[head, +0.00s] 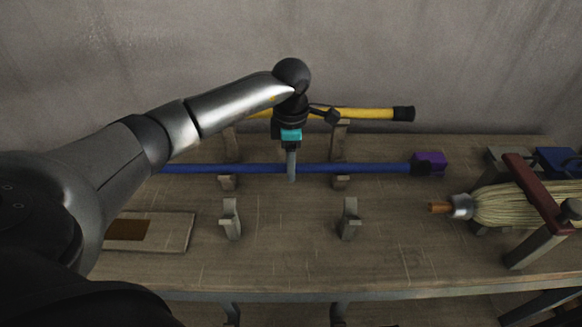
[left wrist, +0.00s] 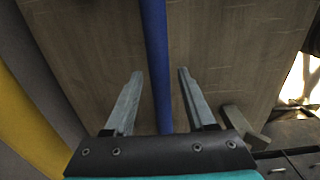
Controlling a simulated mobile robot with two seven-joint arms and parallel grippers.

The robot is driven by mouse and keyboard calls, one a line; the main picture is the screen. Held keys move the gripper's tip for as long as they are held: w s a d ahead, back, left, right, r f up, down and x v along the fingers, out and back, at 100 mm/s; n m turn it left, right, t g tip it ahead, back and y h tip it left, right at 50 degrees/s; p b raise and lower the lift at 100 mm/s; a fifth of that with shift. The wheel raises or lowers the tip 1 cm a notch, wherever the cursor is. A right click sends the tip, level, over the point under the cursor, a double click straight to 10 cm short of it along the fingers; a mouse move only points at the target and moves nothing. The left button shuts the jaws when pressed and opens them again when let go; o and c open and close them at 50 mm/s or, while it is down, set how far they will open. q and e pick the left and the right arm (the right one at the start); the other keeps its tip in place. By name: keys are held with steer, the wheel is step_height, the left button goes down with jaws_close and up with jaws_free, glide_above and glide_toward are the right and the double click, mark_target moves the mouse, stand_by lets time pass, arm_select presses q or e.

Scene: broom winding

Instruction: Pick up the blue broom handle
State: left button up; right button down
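The blue broom handle (head: 365,168) lies level across the back part of the workbench, over two low grey rests. My left gripper (head: 291,178) points down at the middle of the handle. In the left wrist view, the two fingers (left wrist: 160,74) are open, one on each side of the blue handle (left wrist: 154,40), with gaps between. Its far left stretch is hidden behind my left arm in the head view. My right gripper does not show.
A yellow handle (head: 365,113) rests on taller supports behind, near the wall. Two empty grey holders (head: 231,219) (head: 349,219) stand in front. A purple block (head: 431,160) sits right. A straw broom head (head: 510,205) lies under a red-brown bar (head: 537,193). A flat board (head: 170,232) lies left.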

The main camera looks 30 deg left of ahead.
arm_select(q)
jaws_close()
steer(key=shift+r, duration=0.1)
stand_by(0.5)
